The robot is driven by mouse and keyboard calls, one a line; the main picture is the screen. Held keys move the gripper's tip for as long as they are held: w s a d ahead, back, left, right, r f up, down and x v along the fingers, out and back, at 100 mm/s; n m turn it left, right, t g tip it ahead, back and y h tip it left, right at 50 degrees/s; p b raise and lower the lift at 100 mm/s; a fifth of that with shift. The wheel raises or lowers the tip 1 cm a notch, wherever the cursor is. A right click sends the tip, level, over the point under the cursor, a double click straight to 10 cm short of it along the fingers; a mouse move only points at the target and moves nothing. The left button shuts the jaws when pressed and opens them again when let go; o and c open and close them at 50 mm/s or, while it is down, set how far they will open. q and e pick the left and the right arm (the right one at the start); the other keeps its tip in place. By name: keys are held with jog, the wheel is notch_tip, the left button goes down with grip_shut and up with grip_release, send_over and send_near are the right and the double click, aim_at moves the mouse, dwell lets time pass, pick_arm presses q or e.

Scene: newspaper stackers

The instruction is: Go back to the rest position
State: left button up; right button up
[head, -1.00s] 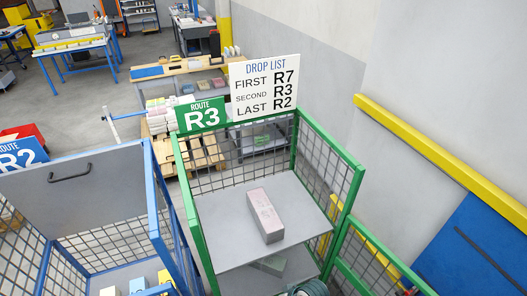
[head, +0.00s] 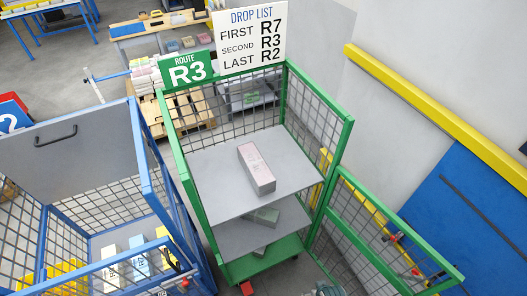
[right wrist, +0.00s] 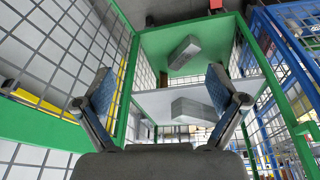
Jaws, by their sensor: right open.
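My right gripper (right wrist: 160,90) is open and empty in the right wrist view, its two blue-padded fingers wide apart. The green R3 trolley (head: 345,130) stands ahead of it, seen through the fingers in that view. A pink-and-white bundle (head: 256,168) lies on the trolley's upper grey shelf (head: 215,165), clear of any gripper. A greenish bundle (head: 265,216) lies on the shelf below, partly hidden. Two grey-looking bundles (right wrist: 184,52) show between the fingers in the right wrist view. My left gripper is not in view.
A blue trolley (head: 140,140) with several bundles inside stands at the left. The drop list sign (head: 251,38) and the R3 sign (head: 188,70) are at the back. A yellow rail (head: 430,110) runs along the right wall. An open green mesh gate (head: 395,230) reaches to the lower right.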

jog(key=s+f+g, duration=0.1)
jog(key=s+f, duration=0.2)
jog(key=f, duration=0.8)
jog(key=s+f, duration=0.4)
jog(key=f, duration=0.7)
jog(key=s+d+f+g+b, duration=0.1)
jog(key=s+d+f, duration=0.2)
jog(key=s+f, duration=0.8)
jog(key=shift+s+d, duration=0.15)
jog(key=shift+s, duration=0.95)
jog(key=shift+s+f, duration=0.15)
jog(key=shift+s, duration=0.3)
jog(key=shift+c, duration=0.2)
